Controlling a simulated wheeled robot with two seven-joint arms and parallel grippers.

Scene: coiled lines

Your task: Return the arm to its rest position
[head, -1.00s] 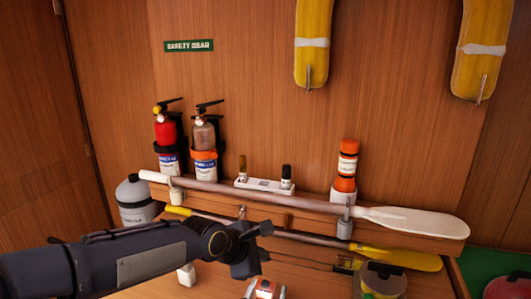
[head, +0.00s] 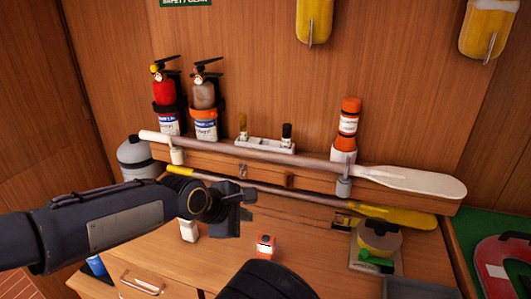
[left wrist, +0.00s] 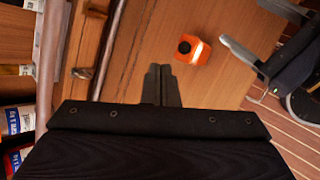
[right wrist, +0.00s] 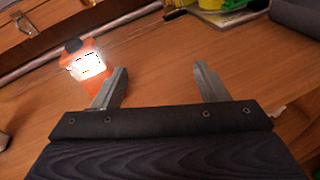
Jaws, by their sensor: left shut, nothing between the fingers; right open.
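My left gripper (head: 236,214) is shut and empty, held in front of the wall shelf and above the wooden counter. Its fingers show together in the left wrist view (left wrist: 161,85). My right gripper (right wrist: 160,90) is open with nothing between its fingers. In the head view only a dark part of the right arm shows at the bottom, and its fingers are out of sight. A small orange light (head: 265,246) stands on the counter between the two arms. In the right wrist view the light (right wrist: 85,66) is just beyond the left finger; I cannot tell whether they touch.
Two paddles, one white-bladed (head: 420,182) and one yellow-bladed (head: 395,215), lie along the shelf front. Two extinguishers (head: 165,100) stand on the shelf. A white block (head: 188,230) stands near my left wrist.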

